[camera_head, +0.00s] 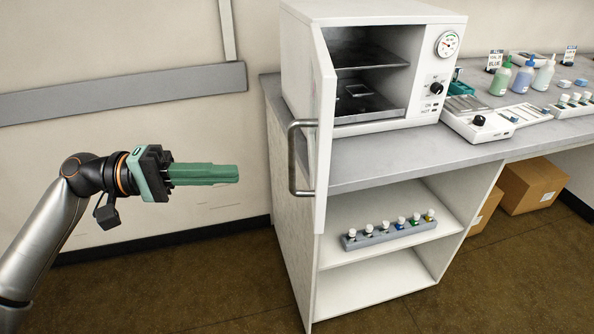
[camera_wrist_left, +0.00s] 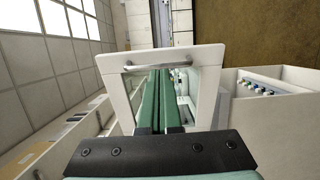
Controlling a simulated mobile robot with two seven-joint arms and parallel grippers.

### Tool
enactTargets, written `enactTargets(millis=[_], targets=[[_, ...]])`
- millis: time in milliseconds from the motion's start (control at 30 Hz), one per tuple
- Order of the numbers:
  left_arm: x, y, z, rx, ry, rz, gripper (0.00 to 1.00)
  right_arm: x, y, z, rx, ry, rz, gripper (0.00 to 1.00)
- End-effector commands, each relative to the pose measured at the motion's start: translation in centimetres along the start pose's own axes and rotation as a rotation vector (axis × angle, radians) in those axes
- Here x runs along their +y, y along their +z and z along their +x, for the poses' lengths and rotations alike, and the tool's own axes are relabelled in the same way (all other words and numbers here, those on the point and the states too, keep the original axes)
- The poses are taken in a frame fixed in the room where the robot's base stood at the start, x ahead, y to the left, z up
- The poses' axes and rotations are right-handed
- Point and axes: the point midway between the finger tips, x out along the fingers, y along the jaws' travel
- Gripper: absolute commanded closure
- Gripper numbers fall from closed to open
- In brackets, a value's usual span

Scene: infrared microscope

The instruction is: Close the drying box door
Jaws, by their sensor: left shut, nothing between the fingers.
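The white drying box (camera_head: 372,12) stands on the grey counter with its inside and shelves in view. Its door (camera_head: 323,130) is open and swung out toward the front, seen nearly edge-on, with a metal bar handle (camera_head: 294,160) on its left face. My left gripper (camera_head: 237,173) is shut and empty, to the left of the handle and apart from it, with its green fingers pointing right. In the left wrist view the door (camera_wrist_left: 118,92) and its handle (camera_wrist_left: 157,67) lie ahead of the shut fingers. My right gripper is not in view.
The counter (camera_head: 400,155) has bottles (camera_head: 523,76) and a white device (camera_head: 478,122) on its right. A rack of vials (camera_head: 389,232) sits on the shelf below. A cardboard box (camera_head: 533,184) is on the floor. The floor left of the cabinet is clear.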

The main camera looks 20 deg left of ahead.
Motion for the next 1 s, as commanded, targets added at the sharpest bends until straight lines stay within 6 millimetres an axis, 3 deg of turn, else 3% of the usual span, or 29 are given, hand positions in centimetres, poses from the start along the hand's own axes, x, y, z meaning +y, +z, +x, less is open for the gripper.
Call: enactTargets(millis=[300, 533, 733, 1000], targets=[[0.2, 0.0, 5.7, -0.002, 0.001, 0.003, 1.0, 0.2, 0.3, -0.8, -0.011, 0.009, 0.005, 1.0], [0.2, 0.0, 9.1, 0.0, 0.001, 0.003, 1.0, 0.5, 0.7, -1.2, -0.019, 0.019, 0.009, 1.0], [0.1, -0.1, 10.7, 0.001, 0.0, 0.002, 1.0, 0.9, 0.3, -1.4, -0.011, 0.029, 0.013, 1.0], [-0.1, -0.1, 11.1, 0.003, 0.0, 0.001, 1.0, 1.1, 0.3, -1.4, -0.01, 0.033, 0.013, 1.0]])
